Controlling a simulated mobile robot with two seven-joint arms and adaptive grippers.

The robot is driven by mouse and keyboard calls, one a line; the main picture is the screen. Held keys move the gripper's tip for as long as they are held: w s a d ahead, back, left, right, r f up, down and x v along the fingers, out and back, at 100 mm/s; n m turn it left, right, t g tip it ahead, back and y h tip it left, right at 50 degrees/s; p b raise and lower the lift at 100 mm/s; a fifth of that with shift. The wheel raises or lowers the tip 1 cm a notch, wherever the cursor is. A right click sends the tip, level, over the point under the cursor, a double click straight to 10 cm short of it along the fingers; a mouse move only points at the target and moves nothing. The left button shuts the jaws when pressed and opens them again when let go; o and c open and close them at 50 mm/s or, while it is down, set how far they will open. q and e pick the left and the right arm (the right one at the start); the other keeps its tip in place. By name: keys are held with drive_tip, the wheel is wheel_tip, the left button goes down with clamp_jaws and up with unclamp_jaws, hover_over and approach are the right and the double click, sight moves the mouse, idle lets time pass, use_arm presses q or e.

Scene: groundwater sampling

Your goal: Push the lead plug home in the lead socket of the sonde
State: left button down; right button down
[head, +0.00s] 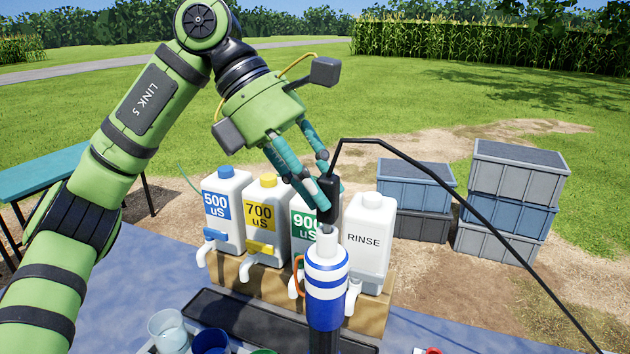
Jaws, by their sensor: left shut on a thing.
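The black lead plug (327,205) is held upright by my left gripper (318,180), whose teal fingers are shut on it. A black lead (430,178) runs from the plug's top, bends, and goes off to the lower right. The sonde (326,280), blue and white banded, stands upright below the plug. Its white top (327,246) is directly under the plug, where the lead socket is. The plug's lower end meets the sonde's top in the picture; I cannot tell whether it is inside the socket. My right gripper is out of view.
White jugs labelled 500 (222,210), 700 (266,220), 900 (303,212) and RINSE (368,245) stand on a wooden stand (262,292) close behind the sonde. Cups (168,330) stand at the lower left. Grey and blue crates (515,190) are stacked behind right.

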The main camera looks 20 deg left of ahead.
use_arm(q)
drive_tip(key=shift+f+b, duration=0.3)
drive_tip(key=shift+f, duration=0.2)
drive_tip(key=c, duration=0.9)
unclamp_jaws()
drive_tip(key=shift+r, duration=0.1)
drive_tip(key=v, duration=1.2)
